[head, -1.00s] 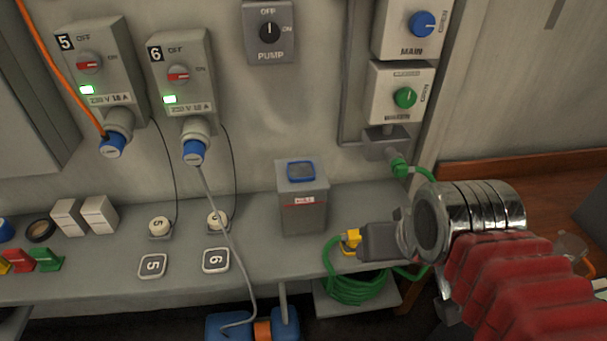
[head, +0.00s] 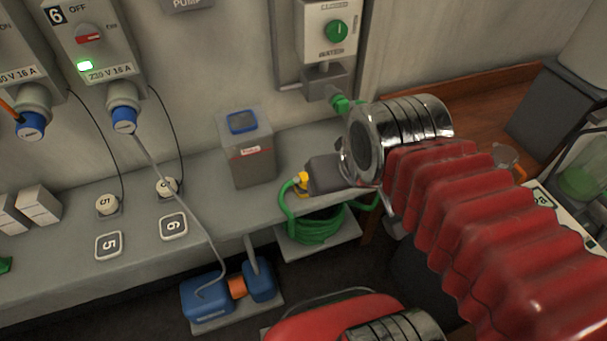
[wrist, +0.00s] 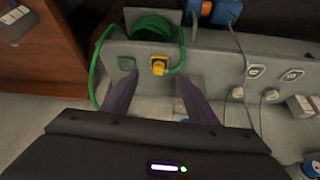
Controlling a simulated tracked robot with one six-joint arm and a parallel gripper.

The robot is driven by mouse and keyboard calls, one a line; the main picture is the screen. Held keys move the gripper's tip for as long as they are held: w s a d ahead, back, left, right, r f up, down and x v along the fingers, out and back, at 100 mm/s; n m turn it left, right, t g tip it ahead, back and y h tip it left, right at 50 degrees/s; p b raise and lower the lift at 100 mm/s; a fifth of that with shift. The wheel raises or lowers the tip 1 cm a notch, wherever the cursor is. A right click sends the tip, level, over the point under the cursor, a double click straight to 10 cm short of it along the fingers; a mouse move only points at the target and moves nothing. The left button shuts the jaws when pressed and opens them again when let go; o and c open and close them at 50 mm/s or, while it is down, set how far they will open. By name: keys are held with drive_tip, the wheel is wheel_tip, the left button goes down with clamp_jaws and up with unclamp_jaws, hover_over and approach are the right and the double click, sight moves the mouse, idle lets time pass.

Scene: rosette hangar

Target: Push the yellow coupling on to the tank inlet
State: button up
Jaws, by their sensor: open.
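The yellow coupling (head: 303,184) is at the end of the green hose (head: 285,203), by the front edge of the grey bench. In the wrist view the coupling (wrist: 158,67) shows in line with the gap between my fingers, just beyond their tips. My gripper (head: 316,176) is open, close to the right of the coupling in the head view. In the wrist view its two dark fingers (wrist: 157,84) stand apart with nothing seen between them. I cannot make out the tank inlet. A clear vessel with green contents (head: 580,182) is cut off at the far right.
A grey box with a blue top (head: 248,150) stands on the bench, left of my gripper. The hose coil (head: 316,229) lies on a low shelf. A blue and orange connector (head: 208,300) lies below the bench. The green water knob (head: 336,31) is on the wall.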

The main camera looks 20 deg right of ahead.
idle(0.5)
drive_tip(key=c, duration=0.3)
drive_tip(key=shift+a, duration=0.15)
drive_tip(key=shift+c, duration=1.3)
